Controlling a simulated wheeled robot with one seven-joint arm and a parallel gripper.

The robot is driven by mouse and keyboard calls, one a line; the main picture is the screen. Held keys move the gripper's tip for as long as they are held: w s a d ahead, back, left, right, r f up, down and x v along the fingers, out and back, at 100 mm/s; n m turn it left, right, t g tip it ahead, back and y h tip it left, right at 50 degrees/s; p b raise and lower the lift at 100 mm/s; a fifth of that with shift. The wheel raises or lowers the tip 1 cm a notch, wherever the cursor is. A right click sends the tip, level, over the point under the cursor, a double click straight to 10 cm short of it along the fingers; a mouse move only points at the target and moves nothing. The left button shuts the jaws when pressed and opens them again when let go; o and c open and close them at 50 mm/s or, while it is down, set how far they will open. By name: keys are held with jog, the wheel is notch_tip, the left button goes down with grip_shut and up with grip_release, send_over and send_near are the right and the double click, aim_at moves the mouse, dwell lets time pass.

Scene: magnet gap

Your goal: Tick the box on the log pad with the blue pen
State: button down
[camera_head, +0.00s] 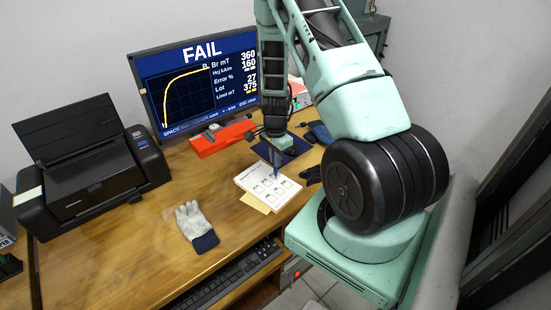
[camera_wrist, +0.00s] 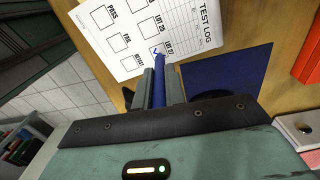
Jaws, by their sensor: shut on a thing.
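The log pad (camera_head: 268,187) lies on the desk, a white printed sheet headed TEST LOG; it also shows in the wrist view (camera_wrist: 193,30). Its boxes are labelled PASS, FAIL, RETEST, LOT 25 and what looks like LOT 27. My gripper (camera_wrist: 160,78) is shut on the blue pen (camera_wrist: 159,92), which points down at the pad. The pen tip is at the box beside the lowest LOT label. A small blue mark shows in that box, just beyond the tip. I cannot tell whether the tip touches paper. In the head view the pen (camera_head: 276,173) is partly hidden.
A yellow sheet (camera_head: 254,203) sticks out under the pad. A grey glove (camera_head: 196,225) and a keyboard (camera_head: 225,285) lie in front. A dark blue mat (camera_wrist: 235,78) lies beside the pad. A red-orange tool (camera_head: 222,137), a monitor reading FAIL (camera_head: 200,80) and a printer (camera_head: 92,170) stand behind and left.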

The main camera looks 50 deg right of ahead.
jog(key=shift+d, duration=0.1)
dwell(0.3)
jog(key=shift+r+p, duration=2.35)
jog(key=shift+r, duration=0.7)
